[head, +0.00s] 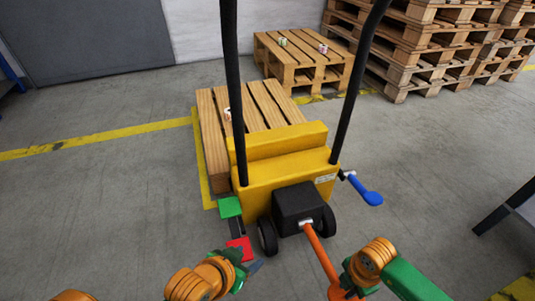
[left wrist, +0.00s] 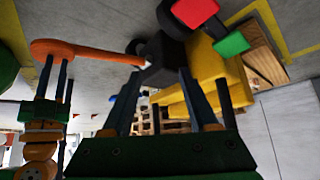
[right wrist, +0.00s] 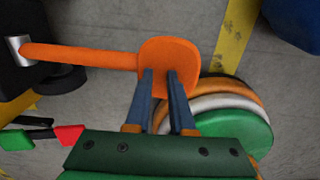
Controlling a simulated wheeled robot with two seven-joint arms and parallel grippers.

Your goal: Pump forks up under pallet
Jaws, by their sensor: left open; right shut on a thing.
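A yellow pallet jack (head: 290,172) stands in front of a wooden pallet (head: 211,140); whether its forks touch the pallet is hidden by its body. An orange pump lever (head: 319,255) slants down from the black pump housing (head: 297,204) toward me. My right gripper (right wrist: 160,75) is shut on the orange end plate (right wrist: 170,62) of the lever. My left gripper (head: 252,266) is open and empty, near the red pedal (head: 240,248). A green pedal (head: 229,207) sits above the red one. A blue-handled lever (head: 365,191) sticks out at the jack's right side.
A second pallet (head: 290,62) with small objects stands behind. Tall pallet stacks (head: 415,50) fill the back right. Two black handle bars (head: 238,110) rise from the jack. A dark table edge (head: 507,205) is at the right. Floor on the left is clear, with yellow lines (head: 90,139).

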